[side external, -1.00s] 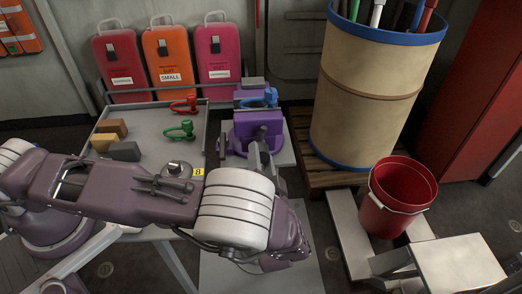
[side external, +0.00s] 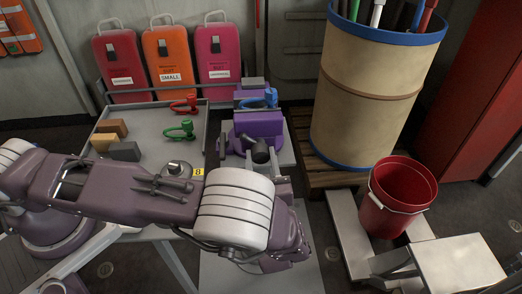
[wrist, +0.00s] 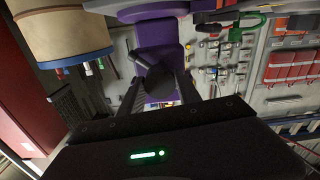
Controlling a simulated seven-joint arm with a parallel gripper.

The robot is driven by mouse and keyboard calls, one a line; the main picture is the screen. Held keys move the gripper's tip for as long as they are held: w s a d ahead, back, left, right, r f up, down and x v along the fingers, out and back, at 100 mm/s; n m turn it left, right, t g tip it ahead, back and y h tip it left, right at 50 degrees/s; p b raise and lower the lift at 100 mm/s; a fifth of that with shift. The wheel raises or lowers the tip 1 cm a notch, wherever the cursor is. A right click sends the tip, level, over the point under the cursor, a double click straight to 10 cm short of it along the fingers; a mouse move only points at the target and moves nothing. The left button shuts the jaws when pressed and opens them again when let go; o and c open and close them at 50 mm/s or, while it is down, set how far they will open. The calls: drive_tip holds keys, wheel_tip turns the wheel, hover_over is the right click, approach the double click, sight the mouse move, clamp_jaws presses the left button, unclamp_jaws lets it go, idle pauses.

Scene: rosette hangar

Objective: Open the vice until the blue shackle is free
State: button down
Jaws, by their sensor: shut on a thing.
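The purple vice (side external: 258,130) stands beyond my forearm in the side view. The blue shackle (side external: 262,98) sits at its far end, by the jaws; whether it is still pinched I cannot tell. The vice body also shows in the wrist view (wrist: 165,38). A dark handle with a rounded end (side external: 260,153) is on the near side of the vice, and it shows between my fingers in the wrist view (wrist: 160,80). My gripper (wrist: 163,88) is shut on this handle. In the side view, my wrist partly hides the fingers. The blue shackle is not visible in the wrist view.
A grey tray (side external: 152,153) left of the vice holds a red shackle (side external: 185,104), a green shackle (side external: 180,131) and several blocks. A large drum (side external: 365,100) stands close on the right, with a red bucket (side external: 398,195) nearer. Cases line the back.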

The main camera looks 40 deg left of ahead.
drive_tip(key=c, duration=1)
unclamp_jaws()
drive_tip(key=shift+c, duration=0.2)
drive_tip(key=m, duration=0.8)
